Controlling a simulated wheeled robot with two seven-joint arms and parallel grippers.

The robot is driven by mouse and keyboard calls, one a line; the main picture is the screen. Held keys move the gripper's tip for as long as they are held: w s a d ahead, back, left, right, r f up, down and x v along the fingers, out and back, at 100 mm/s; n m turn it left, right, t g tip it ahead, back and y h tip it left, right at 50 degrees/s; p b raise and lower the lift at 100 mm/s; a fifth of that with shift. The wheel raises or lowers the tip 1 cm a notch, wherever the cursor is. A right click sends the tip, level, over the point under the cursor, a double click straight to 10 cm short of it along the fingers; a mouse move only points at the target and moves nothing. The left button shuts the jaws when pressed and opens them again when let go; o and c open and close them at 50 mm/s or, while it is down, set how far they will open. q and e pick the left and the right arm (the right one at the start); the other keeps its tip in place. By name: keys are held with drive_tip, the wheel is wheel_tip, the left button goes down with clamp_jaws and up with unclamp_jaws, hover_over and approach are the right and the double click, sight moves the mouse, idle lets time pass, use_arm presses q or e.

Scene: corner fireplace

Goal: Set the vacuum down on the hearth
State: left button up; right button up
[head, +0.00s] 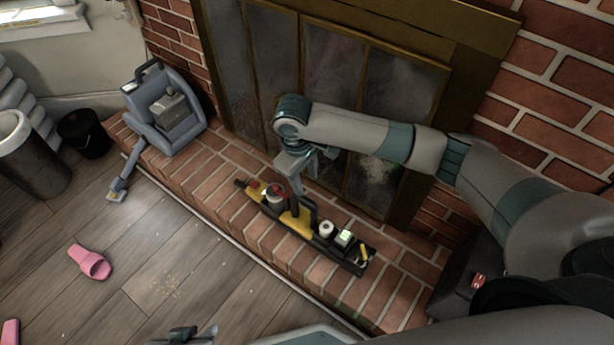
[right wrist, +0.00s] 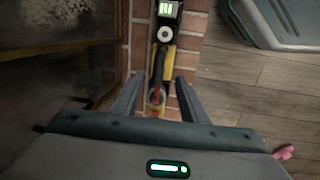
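A long yellow and black item (head: 298,222) that looks like a handheld vacuum lies on the brick hearth (head: 222,165), with a red and clear part near its left end. It also shows in the right wrist view (right wrist: 167,72). My right gripper (head: 303,183) points down over its middle. In the right wrist view my right gripper (right wrist: 157,82) has its fingers apart, one on each side of the item, with gaps showing. Whether the fingertips reach its height is unclear. My left gripper (head: 187,334) is at the bottom edge, partly cut off, away from the hearth.
A blue-grey machine (head: 165,112) stands at the hearth's left end. Glass fireplace doors (head: 330,65) stand close behind. A pink slipper (head: 90,262) lies on the floor.

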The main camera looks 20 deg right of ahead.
drive_tip(key=s+a+f+t+y, duration=0.2)
drive_tip(key=s+a+f+y, duration=0.45)
drive_tip(key=s+a, duration=0.6)
drive_tip(key=s+d+f+m+t+h, duration=0.2)
drive_tip(key=s+d+m, duration=0.3)
drive_tip(key=s+d, duration=1)
drive_tip(key=shift+s+d+f+h, duration=0.2)
drive_tip(key=shift+d+f+h, duration=0.45)
drive_tip(key=shift+h, duration=0.1)
